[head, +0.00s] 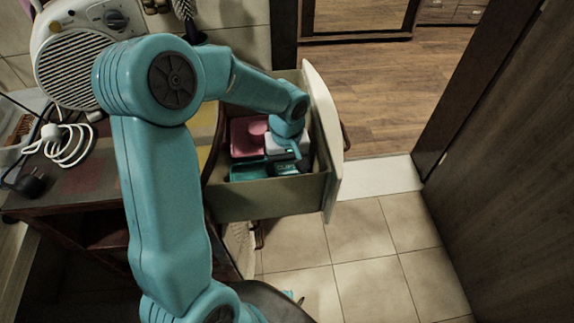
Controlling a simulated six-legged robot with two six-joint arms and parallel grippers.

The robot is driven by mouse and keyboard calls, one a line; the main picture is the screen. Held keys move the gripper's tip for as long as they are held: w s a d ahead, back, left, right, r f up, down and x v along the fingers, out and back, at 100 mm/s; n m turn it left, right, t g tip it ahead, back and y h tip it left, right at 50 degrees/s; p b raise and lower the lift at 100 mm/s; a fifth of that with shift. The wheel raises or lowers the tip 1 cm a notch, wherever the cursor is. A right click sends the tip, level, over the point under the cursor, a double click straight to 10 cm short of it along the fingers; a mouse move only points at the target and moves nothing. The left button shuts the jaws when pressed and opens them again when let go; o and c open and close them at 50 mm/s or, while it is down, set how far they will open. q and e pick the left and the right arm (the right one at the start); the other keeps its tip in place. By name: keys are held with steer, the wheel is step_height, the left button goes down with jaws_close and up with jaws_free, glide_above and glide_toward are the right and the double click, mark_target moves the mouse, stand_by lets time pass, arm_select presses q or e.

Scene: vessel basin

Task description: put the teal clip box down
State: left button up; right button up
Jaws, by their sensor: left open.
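The teal clip box (248,171) appears to lie inside an open drawer (262,198), near its front-side wall. That wall and my gripper hide part of it. My left arm reaches over from the left and bends down into the drawer. My left gripper (287,158) is open, low in the drawer at the right end of the teal box. I cannot tell whether its fingers touch the box. My right gripper is not in view.
A pink container (247,137) lies in the drawer behind the teal box, with a pale item beside it. A cabinet top holds a white heater (75,68) and a coiled white cable (66,143). Tiled floor (350,245) is clear right of the drawer.

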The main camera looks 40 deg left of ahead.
mark_target(287, 168)
arm_select(q)
step_height(287, 168, up, 11)
steer(key=p, duration=0.1)
steer(key=shift+r, duration=0.15)
steer(key=shift+s, duration=0.1)
stand_by(0.5)
